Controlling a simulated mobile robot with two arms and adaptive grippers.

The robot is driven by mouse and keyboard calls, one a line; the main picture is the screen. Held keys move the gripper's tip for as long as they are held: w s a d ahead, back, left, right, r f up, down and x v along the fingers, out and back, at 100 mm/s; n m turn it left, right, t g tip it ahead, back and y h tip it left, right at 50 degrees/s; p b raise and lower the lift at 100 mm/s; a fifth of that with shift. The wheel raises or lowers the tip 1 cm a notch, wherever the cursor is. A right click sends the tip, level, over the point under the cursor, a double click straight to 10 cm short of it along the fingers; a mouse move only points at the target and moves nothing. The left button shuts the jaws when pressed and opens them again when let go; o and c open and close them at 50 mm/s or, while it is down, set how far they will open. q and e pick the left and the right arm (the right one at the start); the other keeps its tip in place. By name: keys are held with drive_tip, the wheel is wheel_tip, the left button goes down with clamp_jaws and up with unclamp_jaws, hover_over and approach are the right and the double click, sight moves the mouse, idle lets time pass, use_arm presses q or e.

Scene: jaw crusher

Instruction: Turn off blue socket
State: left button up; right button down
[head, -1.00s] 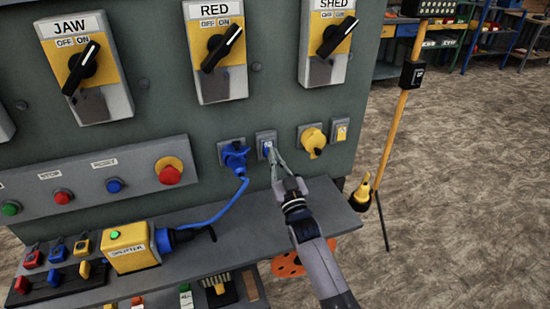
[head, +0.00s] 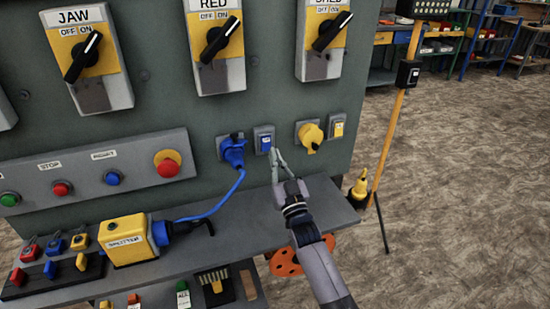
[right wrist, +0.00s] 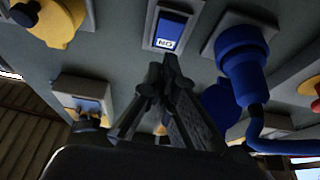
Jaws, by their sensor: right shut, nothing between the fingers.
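The blue socket (head: 230,140) is on the green-grey panel with a blue plug (head: 234,155) in it. The plug also shows in the right wrist view (right wrist: 243,65). Just right of the socket is its blue rocker switch (head: 265,142); in the right wrist view (right wrist: 174,27) its face is blue with a white ON label that appears upside down. My right gripper (head: 276,155) is shut and empty, its fingertips just below and right of the switch. Whether they touch it I cannot tell. My left gripper is not in view.
A yellow socket (head: 310,133) and its yellow switch (head: 338,126) are to the right. A blue cable (head: 220,202) runs to the yellow splitter box (head: 123,240) on the shelf (head: 255,222). Rotary switches are above; push buttons are at left.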

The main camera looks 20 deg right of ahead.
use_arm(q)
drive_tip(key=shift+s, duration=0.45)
use_arm(e)
drive_tip(key=f+v, duration=0.2)
drive_tip(key=v, duration=0.8)
drive_tip(key=shift+w, duration=0.4)
